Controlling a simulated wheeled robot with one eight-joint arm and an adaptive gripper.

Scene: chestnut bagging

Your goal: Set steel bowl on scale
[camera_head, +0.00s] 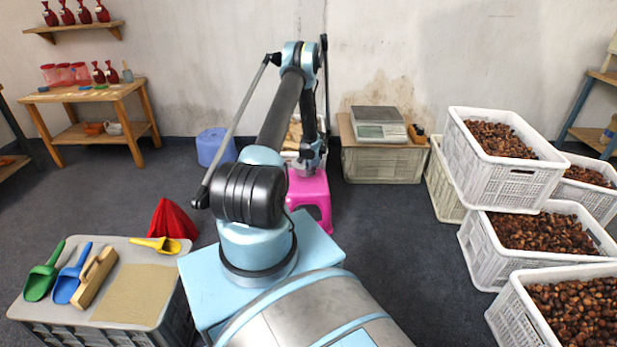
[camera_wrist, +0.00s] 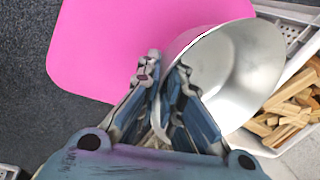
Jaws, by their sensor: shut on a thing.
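The steel bowl (camera_wrist: 238,72) is on the right of the wrist view, a shiny silver bowl with its inside facing the camera. My gripper (camera_wrist: 163,82) is shut on the near-left part of its rim. The pink stool (camera_wrist: 100,45) lies beneath; whether the bowl touches it I cannot tell. In the head view the pink stool (camera_head: 312,192) stands behind my arm, and I cannot make out the bowl there. The scale (camera_head: 378,124), with a grey plate and a front display, sits on a crate to the right of my arm. Its plate looks empty.
A crate of wood pieces (camera_wrist: 292,112) is beside the bowl. White crates of chestnuts (camera_head: 500,180) are stacked at the right. A crate top (camera_head: 140,285) with scoops and a brush is at the left. A blue stool (camera_head: 214,146) stands behind. Floor is clear before the scale.

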